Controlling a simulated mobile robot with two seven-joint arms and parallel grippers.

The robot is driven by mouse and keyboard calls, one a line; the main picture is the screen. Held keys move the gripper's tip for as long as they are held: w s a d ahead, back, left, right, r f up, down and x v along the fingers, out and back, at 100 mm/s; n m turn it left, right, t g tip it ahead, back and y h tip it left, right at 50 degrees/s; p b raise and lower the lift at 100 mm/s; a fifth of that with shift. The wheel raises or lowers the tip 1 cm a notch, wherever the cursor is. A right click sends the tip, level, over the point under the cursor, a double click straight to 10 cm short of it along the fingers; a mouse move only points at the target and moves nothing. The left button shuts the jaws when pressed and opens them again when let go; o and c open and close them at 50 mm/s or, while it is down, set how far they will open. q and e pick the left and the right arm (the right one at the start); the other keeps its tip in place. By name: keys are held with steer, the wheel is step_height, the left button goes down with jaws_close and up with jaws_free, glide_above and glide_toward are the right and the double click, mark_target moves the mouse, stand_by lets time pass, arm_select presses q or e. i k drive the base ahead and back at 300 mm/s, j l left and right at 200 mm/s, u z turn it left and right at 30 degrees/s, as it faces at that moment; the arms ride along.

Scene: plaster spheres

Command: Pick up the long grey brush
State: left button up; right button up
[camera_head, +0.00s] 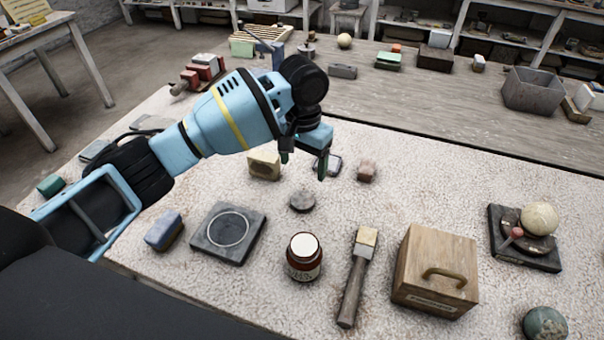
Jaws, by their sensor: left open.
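The long grey brush (352,292) lies on the pale speckled table mat, with its dark grey handle toward me and its cream head pointing away. It lies between a dark red jar (304,262) and a wooden box with a brass handle (434,268). My left gripper (304,163) is open and empty, above the mat, farther back and to the left of the brush. Its fingers point down and are apart from the brush. My right gripper does not show.
A dark square plate with a ring (211,248) and a blue-grey block (164,231) lie at left. A small grey disc (302,201) lies behind the jar. A black stand with a cream ball (540,218) is at right. Bare mat surrounds the brush's handle end.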

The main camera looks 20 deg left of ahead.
mark_target(365, 243)
steer(key=k, duration=1.5)
